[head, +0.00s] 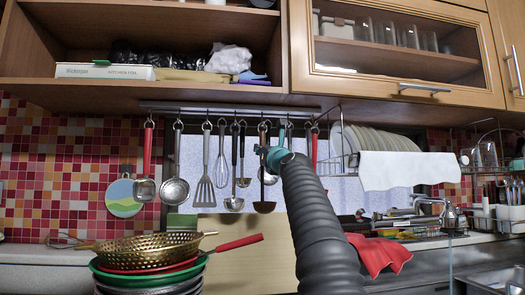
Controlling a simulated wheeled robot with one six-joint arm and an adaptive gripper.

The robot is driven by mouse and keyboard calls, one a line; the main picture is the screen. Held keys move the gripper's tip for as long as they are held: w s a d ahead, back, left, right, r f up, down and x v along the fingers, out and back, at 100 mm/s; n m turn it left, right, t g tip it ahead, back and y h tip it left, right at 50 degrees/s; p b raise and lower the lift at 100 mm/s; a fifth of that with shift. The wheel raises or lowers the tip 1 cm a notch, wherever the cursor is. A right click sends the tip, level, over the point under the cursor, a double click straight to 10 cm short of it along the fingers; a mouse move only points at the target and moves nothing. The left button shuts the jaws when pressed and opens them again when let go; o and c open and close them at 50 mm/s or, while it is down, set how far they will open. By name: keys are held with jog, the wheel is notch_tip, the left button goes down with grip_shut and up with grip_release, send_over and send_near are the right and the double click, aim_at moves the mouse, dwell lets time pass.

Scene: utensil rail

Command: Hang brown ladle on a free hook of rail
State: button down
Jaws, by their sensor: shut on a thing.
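The brown ladle (264,207) is upright below the rail (215,110), its dark brown bowl at the bottom and its handle rising toward the hooks. My gripper (268,155) is at the middle of the ladle's handle and is shut on it; my arm hides part of the area to its right. The top of the handle is close to the rail, but I cannot tell whether it is on a hook. Several other utensils hang to its left, among them a slotted spatula (205,180), a whisk (222,172) and a skimmer (175,190). Hooks are too small to judge which are free.
A red-handled utensil (146,165) hangs at the rail's left end. A dish rack with plates (365,138) stands right of the rail. Stacked colanders (150,250) fill the lower left. Cabinets (400,80) overhang the rail. A red cloth (380,252) lies at the lower right.

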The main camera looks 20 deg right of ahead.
jog(key=c, duration=1)
grip_release()
jog(key=v, duration=1.2)
jog(key=shift+a, duration=0.1)
